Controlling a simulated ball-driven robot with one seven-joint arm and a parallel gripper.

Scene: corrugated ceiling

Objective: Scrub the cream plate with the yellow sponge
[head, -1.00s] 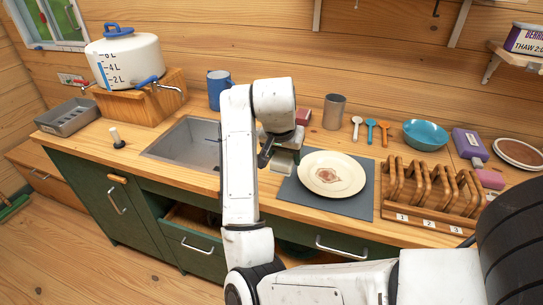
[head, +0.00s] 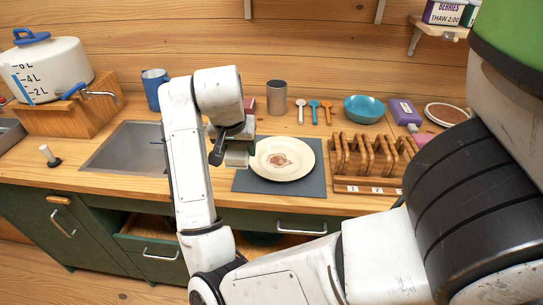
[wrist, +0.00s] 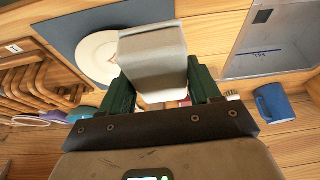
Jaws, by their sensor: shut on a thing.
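The cream plate (head: 302,170) lies on a dark grey mat (head: 317,185) on the counter, with a reddish-brown stain (head: 280,160) at its middle. My gripper (head: 235,150) is just left of the plate, above the counter. The plate (wrist: 96,55) shows partly behind the block in the wrist view. The block appears apart from the plate; its height above it is hard to tell.
The sink (head: 125,150) is at left, beyond my arm. A wooden rack (head: 350,180) stands right of the mat. Behind are a metal cup (head: 277,98), several spoons and a teal bowl (head: 364,108). A blue mug (head: 153,90) stands behind the sink. A drawer (head: 150,245) below is open.

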